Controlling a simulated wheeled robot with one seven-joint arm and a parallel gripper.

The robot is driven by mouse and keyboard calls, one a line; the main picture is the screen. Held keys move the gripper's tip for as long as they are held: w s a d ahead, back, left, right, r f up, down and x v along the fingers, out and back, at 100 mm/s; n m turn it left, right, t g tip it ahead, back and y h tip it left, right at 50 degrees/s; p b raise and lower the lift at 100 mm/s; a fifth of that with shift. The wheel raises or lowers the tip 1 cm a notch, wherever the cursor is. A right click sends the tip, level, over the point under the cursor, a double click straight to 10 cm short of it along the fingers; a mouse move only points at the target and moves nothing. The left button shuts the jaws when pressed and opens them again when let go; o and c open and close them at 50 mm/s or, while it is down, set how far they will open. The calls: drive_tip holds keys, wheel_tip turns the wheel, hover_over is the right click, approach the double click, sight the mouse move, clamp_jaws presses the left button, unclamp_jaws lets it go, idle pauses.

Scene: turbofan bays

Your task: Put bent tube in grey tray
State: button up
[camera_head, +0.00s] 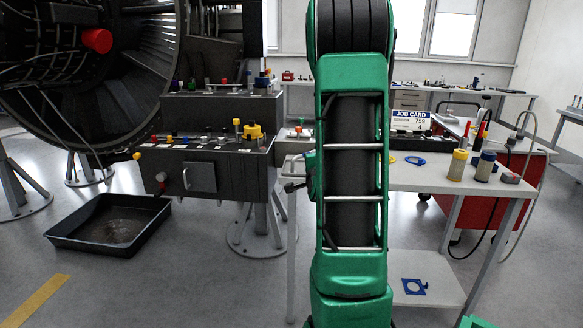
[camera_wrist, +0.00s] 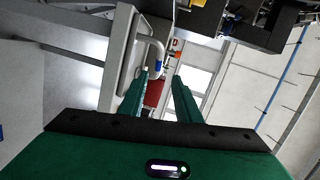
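In the wrist view, a pale bent tube (camera_wrist: 157,47) with a blue band shows just beyond my fingertips, nearer the left finger. My gripper (camera_wrist: 160,78) has two green fingers with a clear gap between them. I cannot tell whether the tube touches a finger; it does not look clamped. A light grey, flat-edged piece (camera_wrist: 117,62) lies left of the tube; I cannot tell whether it is the grey tray or the table's edge. In the head view, my green arm fills the middle and hides my gripper and the tube. No grey tray is clear there.
At left are a dark console (camera_head: 215,170), the engine, and a black floor tray (camera_head: 80,244).

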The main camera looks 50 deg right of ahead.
drive_tip(key=s+a+f+n+g+y, duration=0.25)
drive_tip(key=a+n, duration=0.25)
drive_tip(key=a, duration=0.3)
drive_tip(key=s+a+f+n+g+y, duration=0.2)
drive_tip(key=s+a+n+y, duration=0.25)
drive_tip(key=a, duration=0.25)
drive_tip(key=s+a+n+g+y, duration=0.4)
drive_tip(key=s+a+n+g, duration=0.3)
drive_tip(key=s+a, duration=0.9)
drive_tip(key=s+n, duration=0.2)
drive_tip(key=s, duration=0.2)
drive_tip(key=shift+a+r, duration=0.4)
drive_tip(key=shift+n+g, duration=0.25)
